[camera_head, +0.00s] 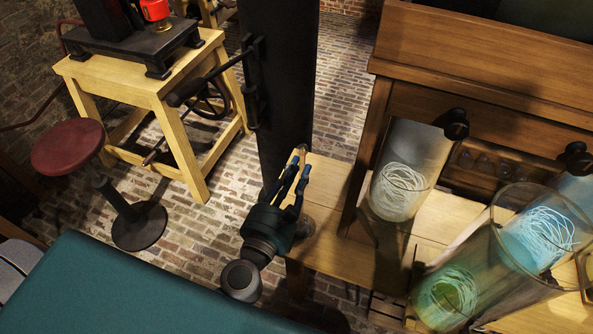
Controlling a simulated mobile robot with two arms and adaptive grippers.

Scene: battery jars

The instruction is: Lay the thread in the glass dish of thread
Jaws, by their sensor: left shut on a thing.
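My left gripper (299,160) points up and away above the pale wooden bench top. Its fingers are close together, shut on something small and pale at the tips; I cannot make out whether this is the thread. To its right stand glass vessels with coiled thread: one with white thread (397,190), one with pale blue-white thread (541,238), and a large front one with green thread (446,299). The gripper is apart from all of them. I cannot tell a separate low glass dish from these vessels. My right gripper is not in view.
A wooden cabinet (480,60) rises behind the vessels, with black knobs (455,122) beside them. A dark upright post (280,90) stands behind the gripper. At left are a wooden stand (150,85) and a red stool (68,146). A teal surface (130,290) fills the lower left.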

